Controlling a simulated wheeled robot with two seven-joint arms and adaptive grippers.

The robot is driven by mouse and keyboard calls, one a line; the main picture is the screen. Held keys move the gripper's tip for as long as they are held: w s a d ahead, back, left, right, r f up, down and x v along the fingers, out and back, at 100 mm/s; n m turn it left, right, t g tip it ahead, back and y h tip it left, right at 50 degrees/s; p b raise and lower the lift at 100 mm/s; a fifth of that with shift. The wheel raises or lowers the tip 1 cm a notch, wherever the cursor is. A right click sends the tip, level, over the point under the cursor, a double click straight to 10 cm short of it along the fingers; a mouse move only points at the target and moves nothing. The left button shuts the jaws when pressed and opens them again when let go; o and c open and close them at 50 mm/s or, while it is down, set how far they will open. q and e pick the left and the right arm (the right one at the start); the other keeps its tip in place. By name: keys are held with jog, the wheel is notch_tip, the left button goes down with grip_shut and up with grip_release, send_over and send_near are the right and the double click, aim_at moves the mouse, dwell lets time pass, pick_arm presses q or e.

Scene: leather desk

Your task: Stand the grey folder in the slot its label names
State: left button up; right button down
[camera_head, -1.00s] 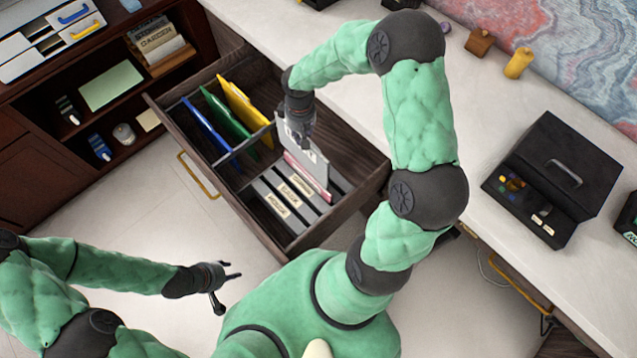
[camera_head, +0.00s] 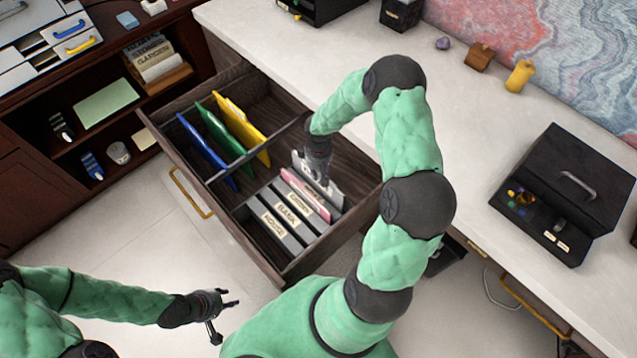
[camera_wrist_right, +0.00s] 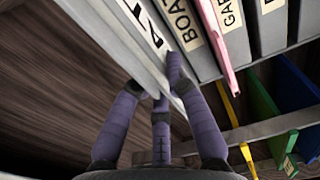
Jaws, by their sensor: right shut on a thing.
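The grey folder (camera_head: 334,196) is in my right gripper (camera_head: 319,181), low in the right part of the open drawer. In the right wrist view the fingers (camera_wrist_right: 160,92) close around the folder (camera_wrist_right: 105,35), whose label shows only in part. Grey labelled dividers stand beside it, reading HOUSE (camera_head: 272,224), BANK (camera_head: 287,214) and, in the wrist view, BOAT (camera_wrist_right: 185,25) and GAR… (camera_wrist_right: 228,14). The folder is close beside the BOAT divider; its lower edge is hidden. My left gripper (camera_head: 232,298) is open and empty, outside the drawer at the lower left.
A pink folder (camera_head: 304,194) stands among the dividers. Blue (camera_head: 205,150), green (camera_head: 220,135) and yellow (camera_head: 243,130) folders stand in the drawer's left compartment. The drawer's wooden wall (camera_head: 345,236) bounds the dividers. A black case (camera_head: 580,180) lies on the desk.

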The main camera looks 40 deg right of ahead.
aim_at(318, 181)
notch_tip(318, 181, down, 5)
jog(key=shift+b, duration=0.9)
jog(key=shift+f, duration=0.2)
jog(key=c, duration=1.2)
grip_release()
jog(key=shift+r, duration=0.1)
notch_tip(318, 181, up, 12)
jog(key=p, duration=0.4)
jog(key=shift+r+p, duration=0.1)
jog(key=shift+p, duration=0.25)
